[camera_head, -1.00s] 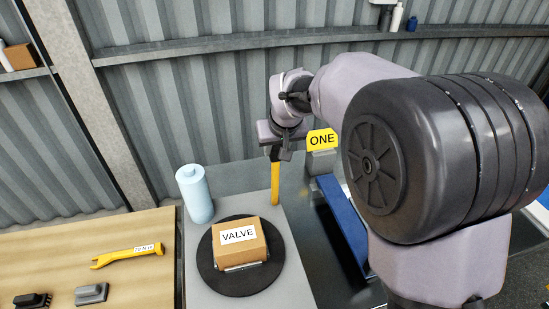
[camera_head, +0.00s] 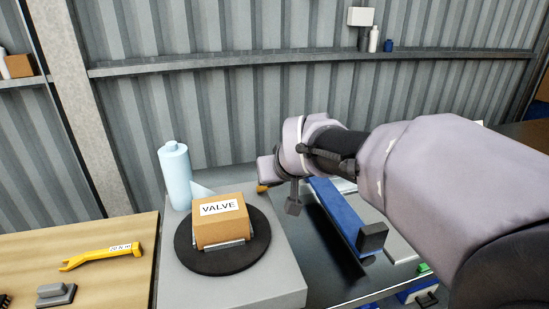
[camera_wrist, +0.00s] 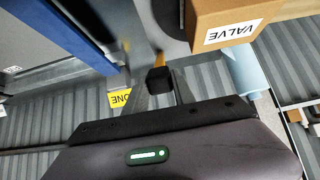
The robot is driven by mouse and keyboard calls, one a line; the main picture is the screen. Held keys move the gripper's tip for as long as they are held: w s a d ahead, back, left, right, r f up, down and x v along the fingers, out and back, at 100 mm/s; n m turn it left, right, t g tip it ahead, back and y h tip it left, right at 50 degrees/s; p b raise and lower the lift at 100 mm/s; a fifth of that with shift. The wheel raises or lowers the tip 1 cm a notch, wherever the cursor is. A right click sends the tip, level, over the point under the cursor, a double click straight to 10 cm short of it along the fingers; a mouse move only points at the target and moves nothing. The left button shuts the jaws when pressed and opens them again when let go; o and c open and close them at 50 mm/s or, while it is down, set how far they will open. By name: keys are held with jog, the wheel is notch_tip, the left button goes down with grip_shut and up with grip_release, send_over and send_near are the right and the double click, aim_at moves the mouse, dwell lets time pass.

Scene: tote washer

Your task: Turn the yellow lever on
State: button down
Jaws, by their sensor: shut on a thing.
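The yellow lever (camera_head: 263,188) is mostly hidden behind my wrist in the head view; only a short yellow piece shows, low beside the grey bench top. In the wrist view a yellow piece of the lever (camera_wrist: 158,58) shows just beyond a black block (camera_wrist: 158,80) that sits between my fingers. My gripper (camera_wrist: 158,90) is shut on the lever at this black end. The gripper's tips are hidden in the head view.
A cardboard box (camera_head: 222,232) labelled "VALVE" stands on a black round plate (camera_head: 194,262), left of my gripper. A light blue bottle (camera_head: 175,178) stands behind it. A blue bar (camera_head: 342,220) lies to the right.

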jog(key=shift+s+d+f+b, duration=0.15)
jog(key=shift+s+f+b, duration=0.25)
jog(key=shift+f, duration=0.45)
jog(key=shift+s, duration=0.15)
jog(key=c, duration=1)
grip_release()
jog(key=shift+c, duration=0.2)
jog(key=shift+r, duration=0.15)
jog(key=shift+r, duration=0.25)
jog(key=p+v, duration=0.6)
jog(key=v, duration=1.1)
jog(key=shift+s, duration=0.15)
jog(key=shift+f, duration=0.15)
